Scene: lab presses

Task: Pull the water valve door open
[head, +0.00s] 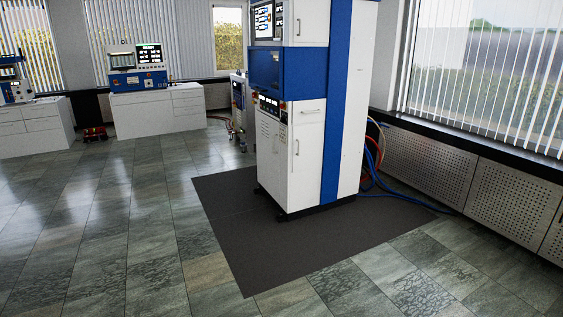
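A tall white and blue press cabinet (345,110) stands on a dark mat right of centre in the head view. Its front faces left and carries a lower white door (309,160) with a vertical handle (297,147); this door looks shut. An upper white door (308,20) also has a handle. No label shows which one is the water valve door. Neither of my grippers is in view.
The dark mat (235,240) lies under the cabinet. Hoses (373,160) run behind it near perforated wall panels (425,166). White benches (158,111) with instruments stand at the back left. The tiled floor (110,220) at left and front is clear.

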